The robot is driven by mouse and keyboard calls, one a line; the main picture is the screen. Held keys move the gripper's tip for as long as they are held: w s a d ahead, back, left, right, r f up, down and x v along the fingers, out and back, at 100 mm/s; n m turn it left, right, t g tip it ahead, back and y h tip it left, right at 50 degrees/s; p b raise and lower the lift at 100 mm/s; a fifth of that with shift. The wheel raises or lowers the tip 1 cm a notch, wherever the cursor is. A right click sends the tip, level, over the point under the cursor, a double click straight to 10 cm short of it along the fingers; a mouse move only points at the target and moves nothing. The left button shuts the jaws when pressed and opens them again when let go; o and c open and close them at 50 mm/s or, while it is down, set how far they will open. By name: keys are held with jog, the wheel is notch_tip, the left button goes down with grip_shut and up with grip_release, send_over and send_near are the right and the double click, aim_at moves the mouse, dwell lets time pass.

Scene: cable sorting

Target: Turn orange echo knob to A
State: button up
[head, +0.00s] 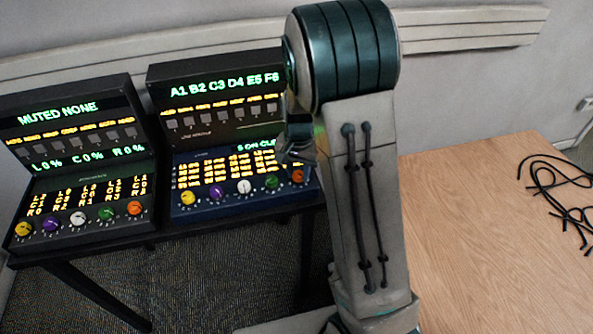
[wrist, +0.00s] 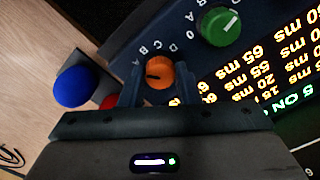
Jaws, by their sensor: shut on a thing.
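The orange knob (wrist: 159,73) sits on the dark blue panel of the right console, with white letters D, C, B, A printed beside it. A short dark pointer mark shows on the knob's left part in the wrist view; the exact letter it faces is hard to read. My gripper (wrist: 159,87) is shut on this knob, one finger on each side. In the head view the knob (head: 298,175) shows at the right end of the right console's knob row, just below my gripper (head: 298,155). My arm hides part of the console's right side.
A green knob (wrist: 218,26) is close beside the orange one. A blue round thing (wrist: 73,87) and a red thing (wrist: 110,101) lie near the fingers. The left console (head: 80,205) has its own knob row. Black cables (head: 560,190) lie on the wooden table (head: 470,230).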

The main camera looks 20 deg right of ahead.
aim_at(298, 173)
jog(key=o, duration=1)
jog(key=shift+c, duration=0.2)
jog(key=shift+r, duration=0.15)
notch_tip(298, 173, up, 14)
jog(key=shift+f+b, duration=0.2)
jog(key=shift+b, duration=0.15)
jog(key=s+n+t, duration=0.3)
jog(key=s+n, duration=0.4)
jog(key=s, duration=1.4)
jog(key=shift+s+a+r, duration=0.15)
jog(key=shift+a+r, duration=0.1)
jog(key=shift+r, duration=0.2)
